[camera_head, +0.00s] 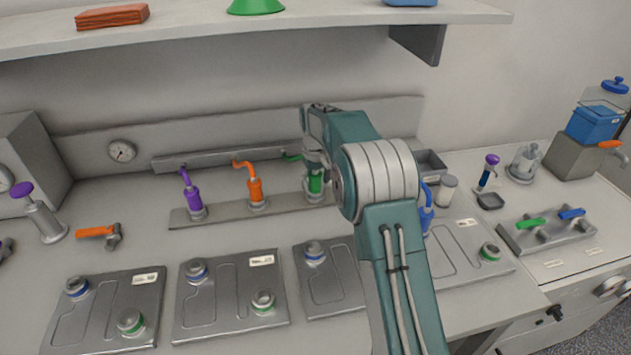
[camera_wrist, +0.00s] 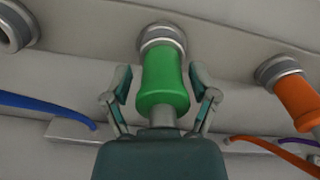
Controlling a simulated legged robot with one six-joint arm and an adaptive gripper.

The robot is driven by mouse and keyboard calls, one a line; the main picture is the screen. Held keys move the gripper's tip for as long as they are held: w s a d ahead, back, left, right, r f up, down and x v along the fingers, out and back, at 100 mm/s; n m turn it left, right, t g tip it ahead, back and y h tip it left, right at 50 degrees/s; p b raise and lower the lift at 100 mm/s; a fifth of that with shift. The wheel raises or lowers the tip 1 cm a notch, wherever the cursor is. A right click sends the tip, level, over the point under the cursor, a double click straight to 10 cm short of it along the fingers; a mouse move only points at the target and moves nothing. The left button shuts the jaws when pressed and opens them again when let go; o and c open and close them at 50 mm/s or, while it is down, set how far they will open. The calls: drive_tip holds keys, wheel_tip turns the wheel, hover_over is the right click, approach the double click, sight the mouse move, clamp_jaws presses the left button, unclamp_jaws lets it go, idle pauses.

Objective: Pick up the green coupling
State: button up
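The green coupling (camera_head: 316,184) stands upright on the metal strip at the back of the bench, right of the orange one. My gripper (camera_head: 314,160) is over it from above and hides its top in the head view. In the wrist view, the green coupling (camera_wrist: 164,82) lies between the two fingers of my gripper (camera_wrist: 162,78).
The orange coupling (camera_head: 256,190) and purple coupling (camera_head: 194,204) stand to the left on the same strip. A blue coupling (camera_head: 427,215) is to the right, partly behind my arm. A shelf (camera_head: 200,30) overhangs the bench. Flat metal plates (camera_head: 230,300) lie in front.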

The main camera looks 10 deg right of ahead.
drive_tip(key=shift+a, duration=0.15)
clamp_jaws()
drive_tip(key=shift+r, duration=0.1)
drive_tip(key=shift+r, duration=0.6)
drive_tip(key=s+d+r, duration=0.2)
drive_tip(key=s+r, duration=0.9)
drive_tip(key=s, duration=0.3)
drive_tip(key=shift+r, duration=0.3)
drive_tip(key=shift+c, duration=1.3)
unclamp_jaws()
clamp_jaws()
drive_tip(key=shift+r, duration=2.55)
